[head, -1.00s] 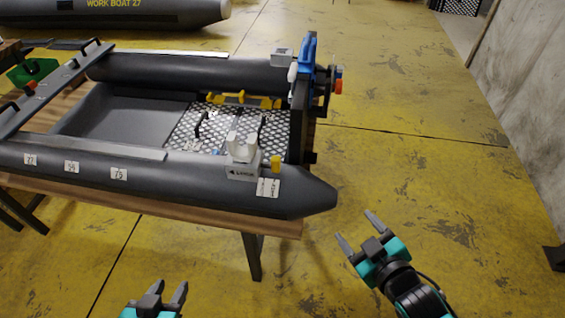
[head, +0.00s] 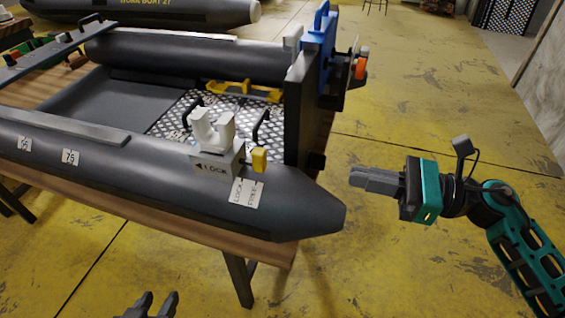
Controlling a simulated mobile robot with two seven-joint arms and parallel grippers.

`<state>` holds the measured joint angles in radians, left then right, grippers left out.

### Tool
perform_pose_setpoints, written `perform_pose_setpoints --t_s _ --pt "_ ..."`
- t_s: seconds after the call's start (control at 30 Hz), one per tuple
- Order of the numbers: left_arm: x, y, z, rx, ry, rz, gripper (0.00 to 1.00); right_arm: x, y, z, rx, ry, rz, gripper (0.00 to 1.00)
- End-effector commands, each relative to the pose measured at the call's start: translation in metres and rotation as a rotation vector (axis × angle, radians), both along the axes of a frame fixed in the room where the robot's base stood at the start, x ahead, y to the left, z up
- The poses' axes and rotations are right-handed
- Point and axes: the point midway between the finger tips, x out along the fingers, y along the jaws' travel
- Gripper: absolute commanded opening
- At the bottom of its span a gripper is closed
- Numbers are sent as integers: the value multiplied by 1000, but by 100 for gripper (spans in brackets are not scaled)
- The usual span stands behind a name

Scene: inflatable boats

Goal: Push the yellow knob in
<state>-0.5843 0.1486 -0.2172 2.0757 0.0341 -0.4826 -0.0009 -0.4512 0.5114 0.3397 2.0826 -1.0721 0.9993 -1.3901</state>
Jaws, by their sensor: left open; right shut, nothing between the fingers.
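The yellow knob (head: 259,160) sticks out from the right side of a white lock block (head: 216,163) marked "LOCK" with an arrow. The block sits on the near tube of the grey inflatable boat (head: 120,170), close to its tapered end. My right gripper (head: 352,180) is shut and empty. It points left, in the air to the right of the knob and past the boat's tapered end, apart from both. My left gripper (head: 160,301) is open at the bottom edge, below the table; only its fingertips show.
The boat lies on a wooden table (head: 262,250). A dark transom board with a blue clamp (head: 318,40) and an orange-red knob (head: 361,67) stands behind the lock block. A white label (head: 247,193) is on the tube. The yellow floor at right is open.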

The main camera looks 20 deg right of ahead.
Motion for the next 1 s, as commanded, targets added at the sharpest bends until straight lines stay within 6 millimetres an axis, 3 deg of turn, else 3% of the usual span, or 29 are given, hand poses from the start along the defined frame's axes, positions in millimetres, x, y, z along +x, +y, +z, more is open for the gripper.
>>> perform_pose_setpoints --t_s 0.17,0.6,0.8,1.0 --pt "0 1 1 3 0 -2 43 13 20 3 2 -5 4 0" --pt "-5 3 2 7 12 -2 43 63 94 3 8 -1 0 0" --pt "-5 3 2 7 12 0 43 75 111 2 8 2 0 0" --pt "-5 3 2 6 12 0 43 77 114 1 6 3 0 0"
